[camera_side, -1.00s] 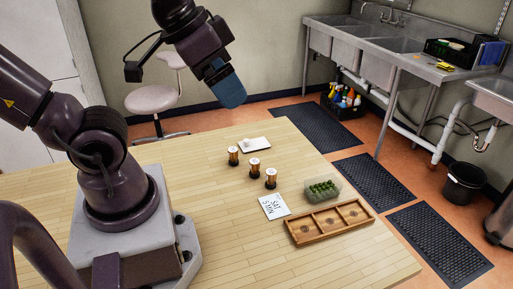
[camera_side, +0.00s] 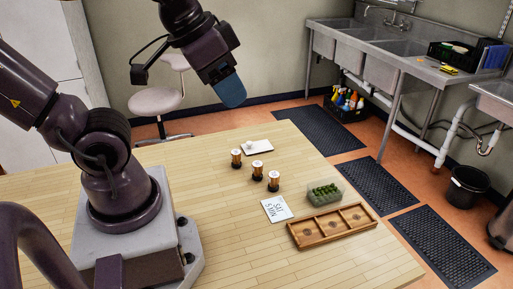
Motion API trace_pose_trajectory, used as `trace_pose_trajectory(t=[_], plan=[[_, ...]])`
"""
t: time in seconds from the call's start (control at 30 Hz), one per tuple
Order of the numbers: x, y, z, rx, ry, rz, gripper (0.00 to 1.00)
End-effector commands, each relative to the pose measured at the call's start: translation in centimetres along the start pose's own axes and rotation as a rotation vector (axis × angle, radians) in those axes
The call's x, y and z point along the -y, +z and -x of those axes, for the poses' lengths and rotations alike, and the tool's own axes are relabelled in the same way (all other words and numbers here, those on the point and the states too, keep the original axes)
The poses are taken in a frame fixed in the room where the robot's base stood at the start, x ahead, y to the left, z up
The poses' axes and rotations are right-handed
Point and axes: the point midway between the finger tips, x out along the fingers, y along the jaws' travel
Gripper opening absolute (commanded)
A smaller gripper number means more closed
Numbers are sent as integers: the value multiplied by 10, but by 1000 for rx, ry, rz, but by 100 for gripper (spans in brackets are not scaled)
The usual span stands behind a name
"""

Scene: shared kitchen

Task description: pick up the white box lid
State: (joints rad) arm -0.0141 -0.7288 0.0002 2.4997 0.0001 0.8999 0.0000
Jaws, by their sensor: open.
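A flat white piece with a small pale knob-like lump on it, which looks like the white box lid (camera_side: 263,149), lies on the far part of the wooden table. My gripper (camera_side: 232,98), with blue fingers, hangs high above and beyond the table's far edge, up and to the left of the lid in the picture. It is open and apart from everything. The gap between its fingers is hard to make out from this side.
Several things stand near the lid: copper-and-black cylinders (camera_side: 257,170), a white card with writing (camera_side: 276,209), a clear box of green items (camera_side: 325,192) and a wooden three-compartment tray (camera_side: 332,225). The table's (camera_side: 240,245) near part is clear.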

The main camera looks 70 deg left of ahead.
Motion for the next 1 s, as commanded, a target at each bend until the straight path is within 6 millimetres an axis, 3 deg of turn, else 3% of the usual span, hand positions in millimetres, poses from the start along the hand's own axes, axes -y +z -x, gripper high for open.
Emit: trace_pose_trajectory(t=[0.17,0.3,0.47,0.67,0.83,1.0], plan=[[18,0,-32,161,-25,67,51],[49,-10,-67,286,-71,61,51],[94,-17,-111,408,-108,-90,51],[158,-11,-173,558,-107,-422,51],[215,1,-225,674,-52,-839,51],[250,-8,-252,708,0,-1288,51]])
